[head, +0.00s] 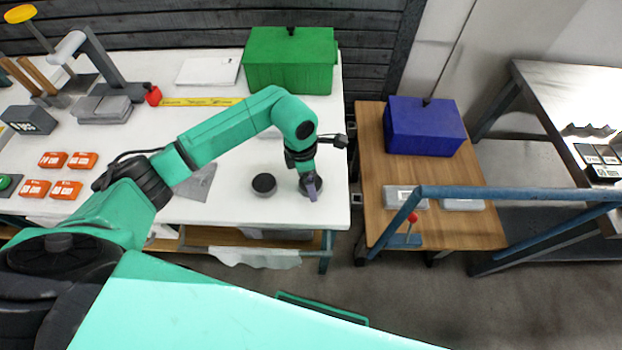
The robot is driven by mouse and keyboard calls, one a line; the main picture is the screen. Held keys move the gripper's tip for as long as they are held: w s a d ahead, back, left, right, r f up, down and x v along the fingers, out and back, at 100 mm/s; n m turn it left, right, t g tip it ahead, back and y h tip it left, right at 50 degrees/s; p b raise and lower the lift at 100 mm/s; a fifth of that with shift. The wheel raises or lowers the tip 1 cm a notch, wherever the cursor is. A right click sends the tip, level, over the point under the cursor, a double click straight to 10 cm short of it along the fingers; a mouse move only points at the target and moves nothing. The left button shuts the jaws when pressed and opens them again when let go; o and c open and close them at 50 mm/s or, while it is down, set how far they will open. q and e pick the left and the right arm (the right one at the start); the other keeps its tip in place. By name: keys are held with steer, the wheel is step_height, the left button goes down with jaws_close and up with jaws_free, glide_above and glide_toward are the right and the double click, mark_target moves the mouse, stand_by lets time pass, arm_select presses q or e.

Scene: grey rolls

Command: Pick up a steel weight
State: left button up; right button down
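Two short round grey pieces with dark tops, which look like the steel weights, stand near the front right of the white table (230,207). The left weight (264,185) stands free and upright. The right weight (304,184) is partly hidden behind my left gripper (312,190). My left gripper points down over this right weight, close to it or touching it. I cannot tell whether its fingers are open or shut on it. My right gripper is not in view.
A green box (290,62) stands at the back of the white table, and several orange boxes (66,189) lie at its left. A wooden table (462,228) with a blue box (424,128) stands right, behind a blue rail (520,192).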

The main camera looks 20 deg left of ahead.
arm_select(q)
steer(key=shift+f, duration=0.55)
jaws_close()
steer(key=shift+w, duration=0.1)
steer(key=shift+r, duration=0.1)
